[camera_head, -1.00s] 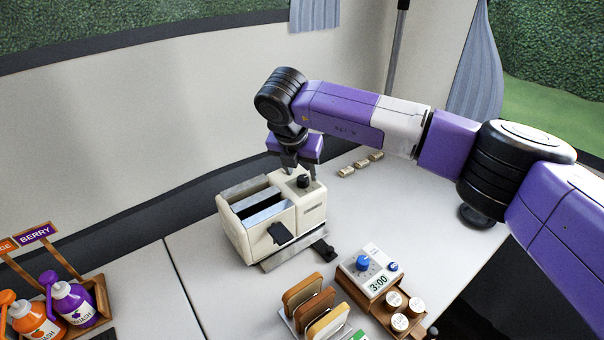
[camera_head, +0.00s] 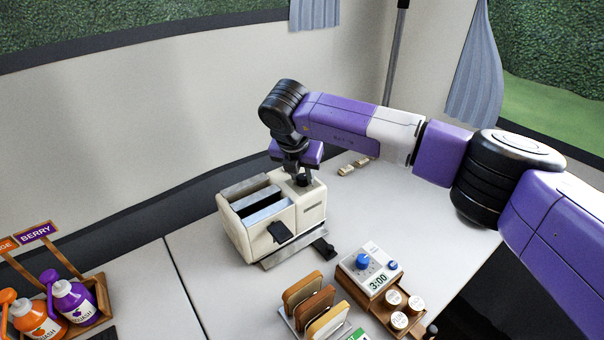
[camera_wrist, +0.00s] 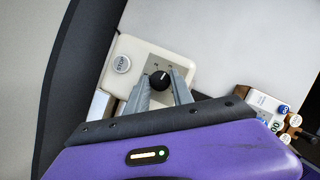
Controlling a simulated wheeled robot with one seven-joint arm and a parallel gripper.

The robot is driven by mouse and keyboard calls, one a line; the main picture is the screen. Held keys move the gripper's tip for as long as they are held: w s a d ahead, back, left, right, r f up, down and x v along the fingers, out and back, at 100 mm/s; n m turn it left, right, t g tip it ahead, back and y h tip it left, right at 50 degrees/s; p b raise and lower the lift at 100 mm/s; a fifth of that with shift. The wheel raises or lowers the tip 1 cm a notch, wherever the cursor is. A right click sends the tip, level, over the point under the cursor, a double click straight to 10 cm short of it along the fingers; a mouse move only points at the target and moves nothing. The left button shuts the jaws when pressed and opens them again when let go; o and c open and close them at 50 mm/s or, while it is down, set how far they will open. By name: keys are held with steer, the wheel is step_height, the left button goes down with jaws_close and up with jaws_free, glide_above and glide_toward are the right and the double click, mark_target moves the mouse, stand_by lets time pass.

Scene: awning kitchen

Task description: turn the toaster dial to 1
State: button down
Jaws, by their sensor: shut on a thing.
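The cream toaster (camera_head: 311,211) stands on the white counter, with two slots and a black lever (camera_head: 279,232) on its front. Its black dial (camera_head: 303,180) is on the top panel at the back right; it also shows in the wrist view (camera_wrist: 159,80), with a light pointer mark and small numbers around it too small to read. My gripper (camera_head: 301,174) is above that panel, pointing down. In the wrist view my gripper (camera_wrist: 162,88) has its two grey fingers on either side of the dial, shut on it. A round STOP button (camera_wrist: 121,64) sits beside the dial.
A timer box with a blue knob (camera_head: 362,261) reads 3:00, beside several lidded jars (camera_head: 393,298). A rack of bread slices (camera_head: 314,300) stands in front. Squash bottles (camera_head: 74,302) stand at left. The counter left of the toaster is clear.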

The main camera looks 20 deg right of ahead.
steer(key=n, duration=0.1)
steer(key=n+y, duration=0.1)
steer(key=n, duration=0.1)
steer(key=n+b, duration=0.1)
steer(key=shift+d+n+t+y, duration=0.25)
steer(key=shift+n+t+y, duration=0.05)
steer(key=shift+t, duration=0.1)
steer(key=n+y+b, duration=0.1)
steer(key=n+y, duration=0.1)
steer(key=n, duration=0.3)
steer(key=shift+d, duration=0.1)
steer(key=n+y, duration=0.1)
steer(key=n, duration=0.2)
steer(key=n+y, duration=0.1)
steer(key=n, duration=0.1)
steer(key=shift+w+d+n+g, duration=0.1)
steer(key=shift+n+g, duration=0.3)
steer(key=shift+w+n+g+y, duration=0.1)
steer(key=shift+n+g+y, duration=0.25)
steer(key=shift+n, duration=0.8)
steer(key=shift+n+g+y, duration=0.25)
steer(key=shift+n+g, duration=0.1)
steer(key=shift+n, duration=0.8)
steer(key=c, duration=1.1)
jaws_free()
steer(key=shift+d+r, duration=0.1)
